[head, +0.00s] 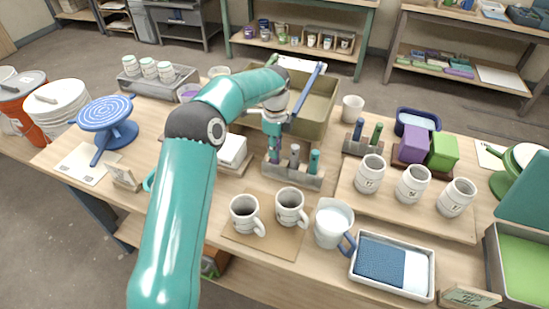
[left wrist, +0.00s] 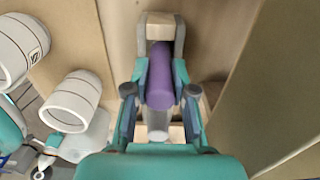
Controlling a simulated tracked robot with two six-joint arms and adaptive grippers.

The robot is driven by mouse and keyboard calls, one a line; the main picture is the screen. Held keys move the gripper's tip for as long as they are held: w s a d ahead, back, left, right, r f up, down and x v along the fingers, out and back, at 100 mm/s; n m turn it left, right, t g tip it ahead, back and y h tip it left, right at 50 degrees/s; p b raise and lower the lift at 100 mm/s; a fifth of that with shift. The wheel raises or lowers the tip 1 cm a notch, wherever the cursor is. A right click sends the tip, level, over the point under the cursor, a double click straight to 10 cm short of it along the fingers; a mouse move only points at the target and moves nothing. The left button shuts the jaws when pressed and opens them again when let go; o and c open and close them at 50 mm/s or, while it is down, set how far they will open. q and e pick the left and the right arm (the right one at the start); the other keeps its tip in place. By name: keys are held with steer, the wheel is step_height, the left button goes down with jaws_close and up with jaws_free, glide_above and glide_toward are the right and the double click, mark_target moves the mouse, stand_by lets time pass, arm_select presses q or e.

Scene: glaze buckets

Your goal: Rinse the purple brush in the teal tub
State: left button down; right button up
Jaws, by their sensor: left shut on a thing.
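My left gripper (head: 277,128) points down over the left end of a grey brush stand (head: 293,177). It is shut on the purple brush (head: 275,154), whose lower part appears to stand in the rack. In the left wrist view the purple brush (left wrist: 160,78) lies between the two fingers of my left gripper (left wrist: 160,92). A grey brush (head: 295,156) and a teal brush (head: 314,160) stand beside it. A teal curved edge (head: 148,181) shows left of my arm; the arm hides the rest, so I cannot tell whether it is the tub.
A tall olive bin (head: 312,112) stands close behind the gripper. Two mugs (head: 291,207) and a white jug (head: 333,222) stand in front of the brush stand. White jars (head: 412,184) stand on a board to the right. A blue tub (head: 418,120) is farther back.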

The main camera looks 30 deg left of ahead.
arm_select(q)
steer(key=shift+r+p, duration=3.65)
steer(key=shift+r, duration=0.6)
steer(key=shift+f, duration=0.15)
